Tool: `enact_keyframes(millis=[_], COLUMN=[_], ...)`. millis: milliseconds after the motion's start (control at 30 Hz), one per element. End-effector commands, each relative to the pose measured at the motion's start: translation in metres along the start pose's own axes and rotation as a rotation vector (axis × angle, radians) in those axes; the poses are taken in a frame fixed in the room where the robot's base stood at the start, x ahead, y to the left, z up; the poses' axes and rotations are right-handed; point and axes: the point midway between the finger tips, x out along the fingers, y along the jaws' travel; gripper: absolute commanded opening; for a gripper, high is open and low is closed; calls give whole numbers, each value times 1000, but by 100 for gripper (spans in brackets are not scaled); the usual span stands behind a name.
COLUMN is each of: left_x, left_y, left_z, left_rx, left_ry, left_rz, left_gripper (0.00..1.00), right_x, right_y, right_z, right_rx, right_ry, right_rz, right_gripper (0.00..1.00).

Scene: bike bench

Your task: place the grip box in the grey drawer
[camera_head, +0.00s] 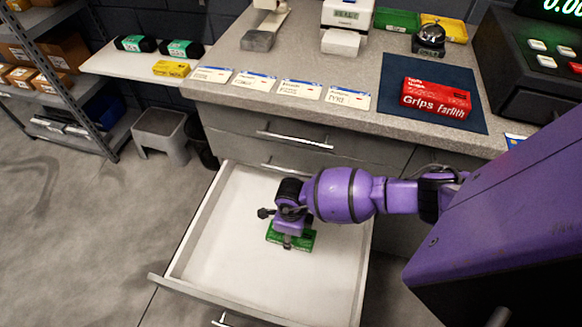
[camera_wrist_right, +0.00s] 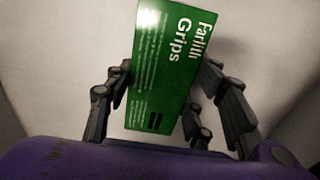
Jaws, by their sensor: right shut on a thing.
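A green box (camera_wrist_right: 160,60) lettered "Farlith Grips" is between the fingers of my right gripper (camera_wrist_right: 165,85), which is shut on it. In the head view the green box (camera_head: 303,241) shows below my right gripper (camera_head: 291,226), inside the outline of the open drawer (camera_head: 215,240). The drawer has a pale, otherwise empty interior. I cannot tell whether the box touches the drawer floor. A red box (camera_head: 436,97) lettered "Grips Farlith" lies on a dark blue mat (camera_head: 397,72) on the bench. My left gripper is not in view.
The bench (camera_head: 230,92) stands behind the open drawer, with several white cards (camera_head: 300,88) along its edge. A bell (camera_head: 430,38) and a dark console (camera_head: 525,65) are at the right. A grey step stool (camera_head: 160,128) and shelving (camera_head: 60,90) stand left. Floor at left is clear.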

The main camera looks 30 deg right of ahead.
Motion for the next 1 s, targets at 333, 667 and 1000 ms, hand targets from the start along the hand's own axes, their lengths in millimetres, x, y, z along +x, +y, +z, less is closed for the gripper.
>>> enact_keyframes(millis=[333, 667, 1000], left_x=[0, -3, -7], left_y=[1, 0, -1], left_z=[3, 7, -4], left_rx=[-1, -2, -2], left_ry=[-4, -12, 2], left_rz=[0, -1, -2], left_gripper=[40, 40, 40], right_x=[3, 2, -38], right_y=[0, 0, -2], right_z=[0, 0, 1], right_rx=[0, 0, -2], right_ry=[0, 0, -4], right_rz=[0, 0, -3], right_gripper=[59, 68, 68])
